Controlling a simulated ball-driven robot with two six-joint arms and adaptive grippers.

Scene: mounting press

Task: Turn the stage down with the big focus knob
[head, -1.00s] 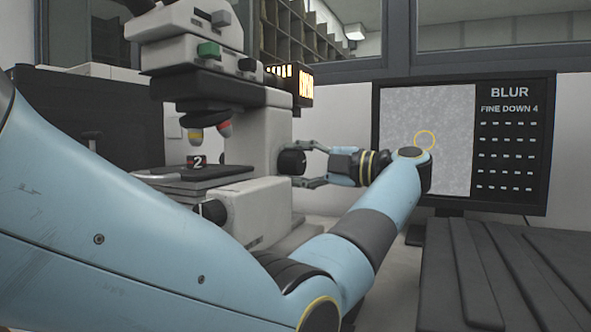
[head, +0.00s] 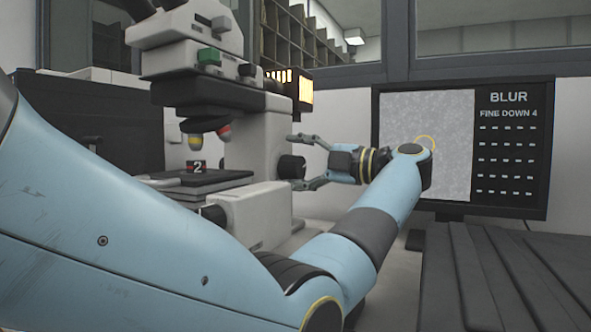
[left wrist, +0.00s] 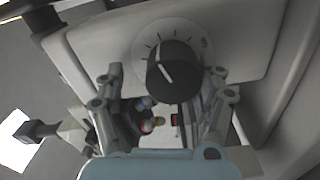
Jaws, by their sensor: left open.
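The big focus knob (head: 289,167) is a black round knob on the right side of the pale microscope body. In the left wrist view, the knob (left wrist: 174,72) has a white pointer line and sits on a pale dial with tick marks. My left gripper (head: 296,162) is open, with one finger above the knob and one below it in the head view. In the left wrist view, my left gripper's fingers (left wrist: 164,72) stand apart on both sides of the knob, with gaps. The dark stage (head: 205,182) lies under the objectives and carries a block marked 2. My right gripper is not in view.
A monitor (head: 512,150) at the right shows a grey, blurred picture and reads BLUR and FINE DOWN 4. Another dark knob (head: 213,213) sits low on the microscope base. A dark ribbed surface (head: 500,280) fills the lower right.

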